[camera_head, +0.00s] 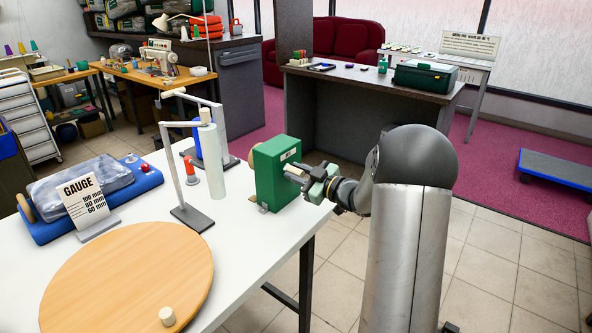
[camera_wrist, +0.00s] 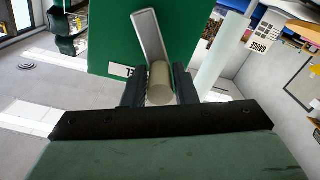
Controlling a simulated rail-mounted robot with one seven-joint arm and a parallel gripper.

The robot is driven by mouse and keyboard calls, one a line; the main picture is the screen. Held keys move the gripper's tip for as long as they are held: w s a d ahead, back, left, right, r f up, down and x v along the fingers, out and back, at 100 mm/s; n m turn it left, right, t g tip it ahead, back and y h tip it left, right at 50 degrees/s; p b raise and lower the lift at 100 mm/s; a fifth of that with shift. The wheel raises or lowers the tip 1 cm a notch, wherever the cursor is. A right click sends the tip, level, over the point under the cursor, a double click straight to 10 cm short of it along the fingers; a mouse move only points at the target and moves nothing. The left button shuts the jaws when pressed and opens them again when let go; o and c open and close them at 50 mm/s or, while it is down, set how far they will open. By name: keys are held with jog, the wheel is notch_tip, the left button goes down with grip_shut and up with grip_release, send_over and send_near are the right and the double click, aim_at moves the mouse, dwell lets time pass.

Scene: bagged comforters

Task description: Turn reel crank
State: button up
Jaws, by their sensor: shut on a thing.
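A green reel box (camera_head: 278,173) stands near the right edge of the white table; its face also fills the upper middle of the wrist view (camera_wrist: 110,40). A grey metal crank arm (camera_wrist: 148,35) runs along that face and ends in a pale round knob, the crank handle (camera_wrist: 160,82). My gripper (camera_wrist: 160,88) is shut on the crank handle, with one dark finger on each side of it. In the head view my gripper (camera_head: 314,184) reaches the box from the right and hides most of the crank.
A white roll (camera_head: 209,160) on a stand is left of the box. A round wooden board (camera_head: 130,278) with a small peg, a gauge card (camera_head: 88,203) and a bagged bundle (camera_head: 80,187) on a blue base share the white table (camera_head: 250,250). Tiled floor lies right of the table.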

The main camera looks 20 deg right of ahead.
jog(key=shift+d+f+m, duration=0.1)
jog(key=shift+f+m, duration=0.05)
jog(key=shift+m, duration=0.15)
jog(key=o, duration=0.9)
jog(key=b+v, duration=0.1)
jog(key=v, duration=1.6)
jog(key=shift+s+r+b, duration=0.2)
jog(key=shift+b, duration=0.1)
